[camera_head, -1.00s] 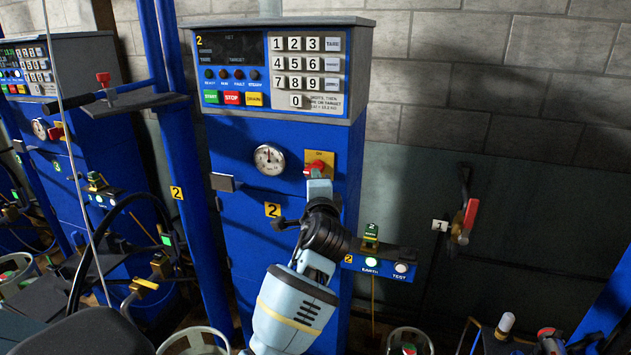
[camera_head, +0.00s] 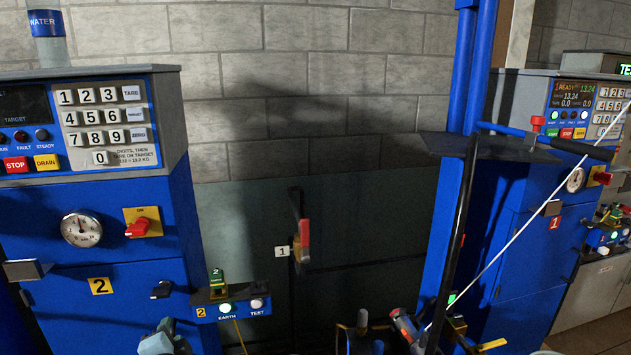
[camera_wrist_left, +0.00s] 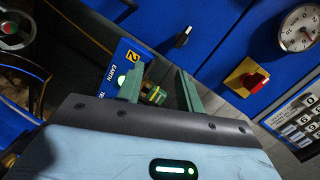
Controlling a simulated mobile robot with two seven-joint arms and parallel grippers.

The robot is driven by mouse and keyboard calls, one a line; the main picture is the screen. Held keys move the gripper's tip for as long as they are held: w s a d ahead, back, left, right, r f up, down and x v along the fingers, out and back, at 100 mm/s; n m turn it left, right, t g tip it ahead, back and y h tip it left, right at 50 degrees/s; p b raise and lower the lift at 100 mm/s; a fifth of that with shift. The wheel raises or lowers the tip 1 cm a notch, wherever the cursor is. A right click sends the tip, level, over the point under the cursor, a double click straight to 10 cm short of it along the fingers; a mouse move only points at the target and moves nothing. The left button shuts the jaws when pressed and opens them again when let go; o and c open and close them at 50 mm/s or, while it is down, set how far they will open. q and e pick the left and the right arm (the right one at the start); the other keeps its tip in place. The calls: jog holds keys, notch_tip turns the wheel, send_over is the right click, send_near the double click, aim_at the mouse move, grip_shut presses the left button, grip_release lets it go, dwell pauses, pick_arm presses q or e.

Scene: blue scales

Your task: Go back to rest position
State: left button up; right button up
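The left scale cabinet (camera_head: 130,305), marked 2, carries a red switch (camera_head: 138,228) on a yellow plate, which also shows in the left wrist view (camera_wrist_left: 250,80). Part of my left arm (camera_head: 165,340) shows at the bottom left, low in front of this cabinet, clear of the switch. My left gripper (camera_wrist_left: 158,76) has its green fingers apart in the wrist view. Nothing is held; the EARTH/TEST box (camera_wrist_left: 122,70) and its green-topped plug (camera_wrist_left: 154,94) are seen beyond and between the fingers. My right gripper cannot be made out.
The EARTH/TEST box (camera_head: 230,309) juts from cabinet 2 near my left arm. A red-handled wall lever (camera_head: 303,240) marked 1 is on the wall. Cabinet 1 (camera_head: 530,270) stands at right behind a blue post (camera_head: 455,200) and a dark shelf (camera_head: 485,147). The wall area between cabinets is open.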

pick_arm(q)
jog(key=s+d+f+n+g+h, duration=0.1)
jog(key=s+d+f+n+h, duration=0.15)
jog(key=s+f, duration=0.5)
jog(key=s+d+f+n+g+h, duration=0.1)
jog(key=s+d+f+h, duration=0.15)
jog(key=s+f, duration=0.55)
jog(key=s+d+f+n+g+h, duration=0.1)
jog(key=s+f, duration=0.3)
jog(key=s, duration=0.4)
jog(key=s+d+f+n+g+h, duration=0.1)
jog(key=s+d+f+n, duration=0.2)
jog(key=s, duration=0.6)
jog(key=shift+s+d+f+n+g, duration=0.15)
jog(key=shift+d+f+n+g, duration=0.2)
jog(key=shift+d+f, duration=0.25)
